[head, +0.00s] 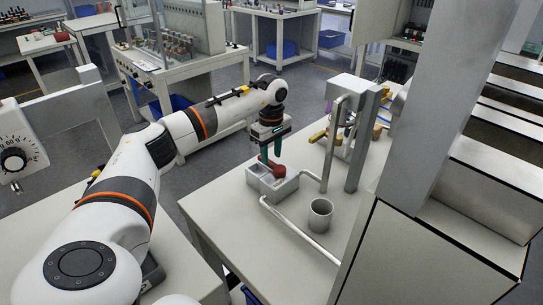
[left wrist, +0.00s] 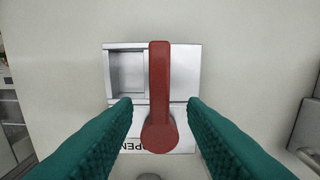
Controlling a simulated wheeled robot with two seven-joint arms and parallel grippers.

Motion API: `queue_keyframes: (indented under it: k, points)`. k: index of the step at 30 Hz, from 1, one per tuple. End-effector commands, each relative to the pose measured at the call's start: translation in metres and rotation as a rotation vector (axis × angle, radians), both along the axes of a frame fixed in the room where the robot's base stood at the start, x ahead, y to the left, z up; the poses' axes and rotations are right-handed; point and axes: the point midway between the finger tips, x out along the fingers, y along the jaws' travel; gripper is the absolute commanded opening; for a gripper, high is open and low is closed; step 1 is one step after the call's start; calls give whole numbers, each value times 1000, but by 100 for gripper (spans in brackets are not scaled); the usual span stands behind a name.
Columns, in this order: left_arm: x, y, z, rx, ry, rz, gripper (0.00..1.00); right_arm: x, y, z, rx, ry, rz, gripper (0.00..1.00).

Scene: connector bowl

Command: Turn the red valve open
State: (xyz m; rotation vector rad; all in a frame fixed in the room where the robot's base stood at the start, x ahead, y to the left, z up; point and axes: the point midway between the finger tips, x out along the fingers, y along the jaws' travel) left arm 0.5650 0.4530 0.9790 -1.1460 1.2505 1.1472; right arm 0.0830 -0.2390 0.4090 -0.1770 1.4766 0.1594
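The red valve (head: 278,169) is a lever handle on a small metal block (head: 286,189) on the bench. In the left wrist view the red valve (left wrist: 159,90) runs straight up and down the picture, its round end low in the frame. Lettering that looks like "OPEN" shows on the block beside that round end, partly covered by it. My left gripper (head: 270,149) points down at the valve. In the left wrist view its green fingers (left wrist: 160,120) are spread on either side of the handle, with a gap on both sides. My right gripper is not in view.
A grey cup (head: 320,213) stands on the bench (head: 235,215) right of the block, near bent metal pipes (head: 300,232). A tall grey post (head: 363,140) rises behind them. Yellow-handled parts (head: 319,137) lie farther back. The bench left of the block is clear.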

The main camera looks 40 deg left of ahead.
Motion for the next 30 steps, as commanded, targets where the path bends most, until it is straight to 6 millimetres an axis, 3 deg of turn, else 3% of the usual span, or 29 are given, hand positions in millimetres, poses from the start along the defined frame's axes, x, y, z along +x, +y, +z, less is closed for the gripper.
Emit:
queue_keyframes:
  k: [6, 15, 16, 23, 30]
  points:
    - [0, 0, -21, 0, 0, -1, 38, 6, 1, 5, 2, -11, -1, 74]
    - [0, 0, -24, 1, 0, 0, 38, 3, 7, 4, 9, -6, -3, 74]
    - [0, 0, -24, 1, 0, 0, 37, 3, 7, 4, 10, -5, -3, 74]
    - [0, 0, -23, 0, -1, 0, 0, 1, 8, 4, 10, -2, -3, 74]
    - [0, 0, -23, 0, -1, 1, 0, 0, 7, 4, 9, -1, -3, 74]
